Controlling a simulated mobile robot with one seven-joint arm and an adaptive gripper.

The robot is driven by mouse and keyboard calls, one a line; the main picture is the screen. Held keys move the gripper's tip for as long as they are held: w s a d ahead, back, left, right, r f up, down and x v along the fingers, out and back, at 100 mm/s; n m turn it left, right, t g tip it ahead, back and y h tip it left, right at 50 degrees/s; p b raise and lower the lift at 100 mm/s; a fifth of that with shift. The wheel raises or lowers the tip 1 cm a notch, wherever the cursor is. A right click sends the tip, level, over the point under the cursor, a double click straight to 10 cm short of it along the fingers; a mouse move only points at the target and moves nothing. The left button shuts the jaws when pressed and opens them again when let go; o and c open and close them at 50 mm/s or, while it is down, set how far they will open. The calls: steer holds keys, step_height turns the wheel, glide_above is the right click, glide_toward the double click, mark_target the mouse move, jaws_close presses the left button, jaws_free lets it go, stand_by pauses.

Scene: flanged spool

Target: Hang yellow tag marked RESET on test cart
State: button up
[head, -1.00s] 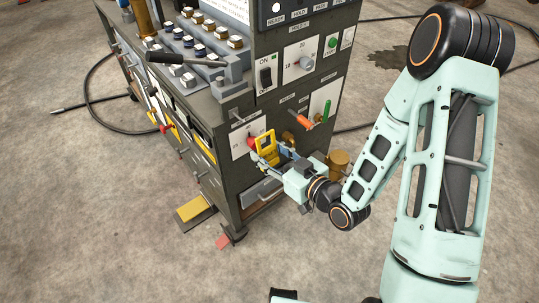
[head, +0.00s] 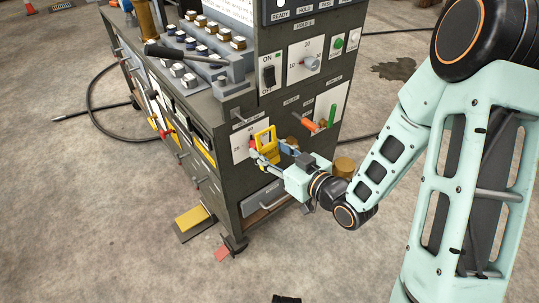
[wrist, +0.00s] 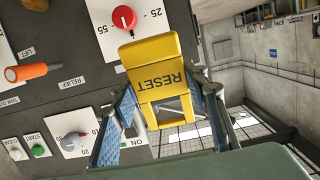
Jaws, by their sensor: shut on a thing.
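The yellow tag (head: 265,137) is a frame with a rectangular opening, held in front of the cart's end panel. In the wrist view the tag (wrist: 156,72) reads RESET upside down, with its solid end toward the panel. My gripper (head: 268,153) is shut on it, one blue-padded finger on each side in the wrist view (wrist: 165,100). The dark grey test cart (head: 218,178) stands at left centre. A red knob (wrist: 124,17) on a white dial plate lies just beyond the tag; whether they touch cannot be told. No hook is clearly visible behind the tag.
An orange handle (head: 311,125) and a green lever (head: 332,115) stick out right of the tag. An ON/OFF switch (head: 269,75) and a grey knob (head: 311,63) sit above. A yellow pedal (head: 192,217) is on the floor.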

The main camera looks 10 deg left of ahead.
steer(key=b, duration=0.4)
steer(key=shift+w+a+f, duration=0.1)
steer(key=shift+a+f, duration=0.1)
steer(key=shift+a, duration=0.05)
steer(key=shift+w+a+r, duration=0.1)
steer(key=shift+a+r, duration=0.05)
steer(key=shift+a, duration=0.05)
steer(key=shift+r+p+x, duration=0.15)
steer(key=shift+r+x, duration=0.05)
steer(key=shift+x, duration=1.2)
steer(key=shift+r+p+x, duration=0.2)
steer(key=shift+x, duration=1.25)
steer(key=shift+r+p+x, duration=0.15)
steer(key=shift+r+x, duration=0.1)
steer(key=shift+x, duration=1.15)
steer(key=shift+w+a+f+b, duration=0.2)
steer(key=shift+w+f+b, duration=0.1)
steer(key=shift+b, duration=0.1)
steer(key=shift+w+a+f+b, duration=0.15)
steer(key=shift+w+a+b, duration=0.15)
steer(key=shift+b, duration=0.15)
steer(key=o, duration=1.1)
steer(key=shift+o, duration=0.2)
